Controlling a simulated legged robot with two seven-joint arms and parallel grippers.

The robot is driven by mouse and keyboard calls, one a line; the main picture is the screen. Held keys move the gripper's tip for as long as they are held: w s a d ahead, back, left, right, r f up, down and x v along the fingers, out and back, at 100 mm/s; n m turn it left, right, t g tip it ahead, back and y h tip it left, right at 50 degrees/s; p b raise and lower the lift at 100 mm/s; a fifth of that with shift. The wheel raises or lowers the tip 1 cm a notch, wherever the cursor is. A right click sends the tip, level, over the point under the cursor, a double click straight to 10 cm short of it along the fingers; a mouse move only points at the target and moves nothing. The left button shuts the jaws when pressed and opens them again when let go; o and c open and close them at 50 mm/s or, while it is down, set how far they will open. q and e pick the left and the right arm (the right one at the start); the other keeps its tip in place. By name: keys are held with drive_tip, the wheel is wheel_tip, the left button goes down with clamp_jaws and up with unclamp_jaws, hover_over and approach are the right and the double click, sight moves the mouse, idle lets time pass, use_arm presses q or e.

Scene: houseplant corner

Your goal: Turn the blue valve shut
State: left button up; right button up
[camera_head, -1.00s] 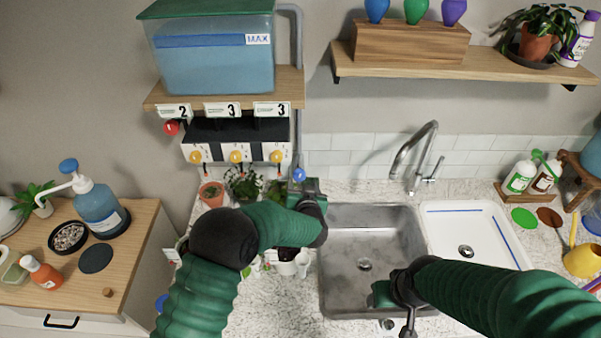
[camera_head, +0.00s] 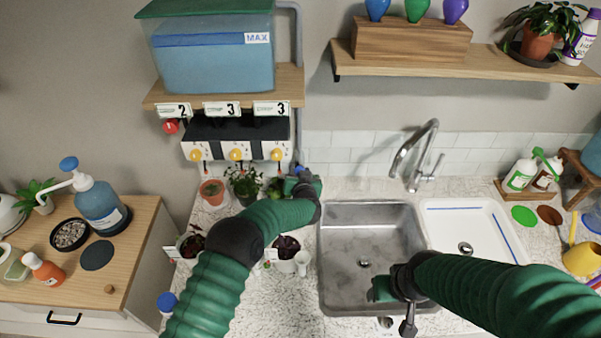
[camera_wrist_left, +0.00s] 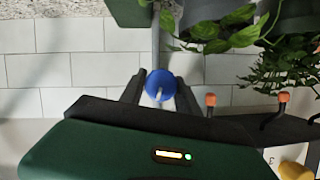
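The blue valve (camera_wrist_left: 160,84) is round with a pale bar across its front, and sits on a grey vertical pipe in the left wrist view. In the head view only a little of the valve (camera_head: 299,169) shows above my left gripper (camera_head: 301,181). In the wrist view my left gripper (camera_wrist_left: 160,93) has its dark fingers apart, one on each side of the valve. I cannot tell whether either finger touches it.
Potted plants (camera_head: 243,184) stand left of my left gripper, under the yellow-knobbed dispenser (camera_head: 236,140). The water tank (camera_head: 214,60) is on the shelf above. The metal sink (camera_head: 350,240) is right.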

use_arm(q)
clamp_jaws()
drive_tip(key=n+h+b, duration=0.1)
drive_tip(key=b, duration=0.1)
drive_tip(key=shift+f+b, duration=0.25)
drive_tip(key=shift+b, duration=0.05)
drive_tip(key=shift+d+r+n, duration=0.1)
drive_tip(key=shift+n, duration=0.2)
drive_tip(key=shift+r, duration=0.1)
drive_tip(key=shift+o, duration=2.2)
unclamp_jaws()
drive_tip(key=o, duration=0.3)
drive_tip(key=shift+s+r, duration=0.1)
drive_tip(key=shift+o, duration=0.2)
